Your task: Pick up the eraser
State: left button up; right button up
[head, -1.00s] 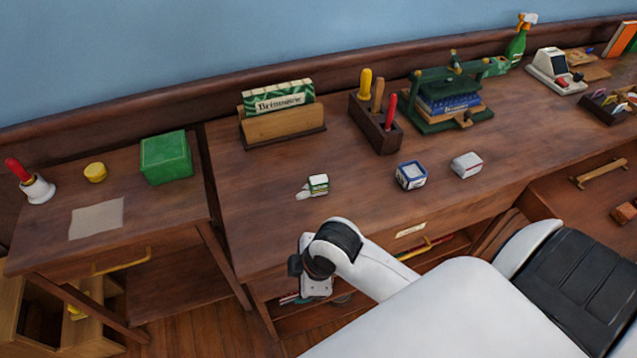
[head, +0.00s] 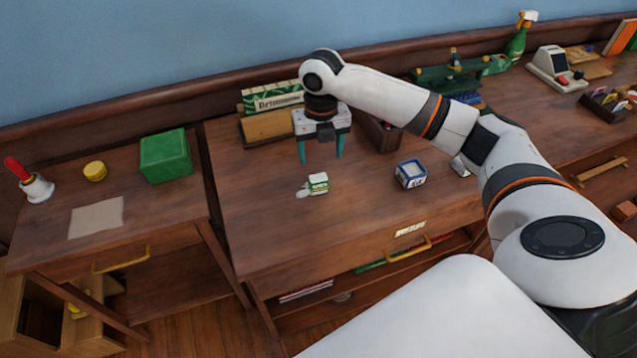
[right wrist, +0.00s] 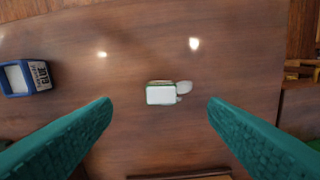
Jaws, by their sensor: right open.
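The eraser looks to be the small white block with green on it (head: 318,183), lying on the desk top with a small white piece beside its left side. In the right wrist view the white block (right wrist: 160,95) shows between and a little beyond the fingertips, with the white piece at its right. My right gripper (head: 321,158) is open and empty, pointing down above the desk, just behind the block in the head view. Its teal fingers (right wrist: 160,104) are wide apart and do not touch the block. My left gripper is not in view.
A blue and white box (head: 410,174) stands to the right of the block. A wooden holder (head: 268,126) with green boxes stands behind, close to my right gripper. My right arm partly hides a dark tool holder (head: 380,133). The desk top left of the block is clear.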

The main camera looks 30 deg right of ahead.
aim_at(318, 177)
jog(key=f, duration=0.6)
jog(key=shift+w+d+p, duration=0.15)
jog(key=shift+d+p, duration=0.1)
jog(key=shift+p, duration=0.15)
jog(key=shift+w+a+f+p, duration=0.1)
jog(key=shift+w+f+p, duration=0.1)
jog(key=shift+f, duration=0.7)
jog(key=shift+w+d+f+p, duration=0.1)
jog(key=shift+w+f+p, duration=0.05)
jog(key=shift+f, duration=0.8)
jog(key=shift+w+a+f+p, duration=0.1)
jog(key=shift+w+f+p, duration=0.1)
jog(key=shift+f, duration=0.7)
jog(key=shift+c, duration=0.6)
jog(key=c, duration=1)
jog(key=shift+o, duration=0.2)
jog(key=shift+r, duration=0.1)
